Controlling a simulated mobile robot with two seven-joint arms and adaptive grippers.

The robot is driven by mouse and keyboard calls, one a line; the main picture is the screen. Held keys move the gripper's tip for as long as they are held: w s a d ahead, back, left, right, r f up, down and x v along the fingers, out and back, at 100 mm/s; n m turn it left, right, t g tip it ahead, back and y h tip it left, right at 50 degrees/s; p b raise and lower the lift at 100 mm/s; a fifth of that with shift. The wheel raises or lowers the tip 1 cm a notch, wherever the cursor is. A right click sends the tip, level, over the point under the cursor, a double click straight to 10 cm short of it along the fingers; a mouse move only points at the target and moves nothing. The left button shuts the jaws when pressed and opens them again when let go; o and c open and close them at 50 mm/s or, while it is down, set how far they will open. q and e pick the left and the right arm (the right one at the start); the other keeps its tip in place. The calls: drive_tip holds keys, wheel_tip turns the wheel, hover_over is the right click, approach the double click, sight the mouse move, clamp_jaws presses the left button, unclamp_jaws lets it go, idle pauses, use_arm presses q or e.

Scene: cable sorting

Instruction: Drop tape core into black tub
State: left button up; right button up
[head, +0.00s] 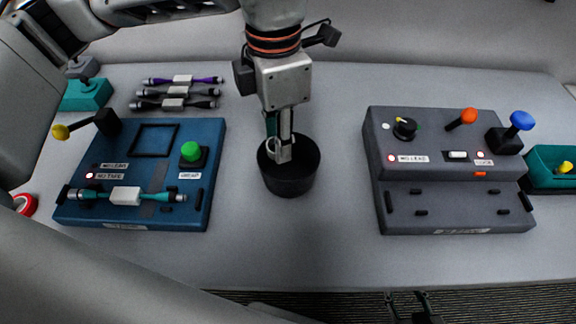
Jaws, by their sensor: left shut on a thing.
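The black tub (290,183) stands upright on the table between the two consoles. My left gripper (279,153) points down over the tub, with its fingertips at or just inside the mouth. It is shut on the tape core (272,148), a small pale ring seen at the left of the fingertips. The fingers partly hide the ring. I cannot tell whether the ring touches the tub. Part of my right gripper (412,306) shows dark at the bottom edge, away from the tub. Its opening is unclear.
A blue console (215,150) with a teal cable in its front stands left. A grey console (450,185) stands right, with a teal box (540,158) beside it. Several cables (176,103) lie at the back left. A red tape roll (25,204) is far left. Table in front of the tub is clear.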

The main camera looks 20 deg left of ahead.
use_arm(q)
drive_tip(key=shift+f, duration=0.2)
drive_tip(key=o, duration=0.8)
wheel_tip(320, 180, up, 12)
drive_tip(key=shift+r, duration=0.1)
idle(0.5)
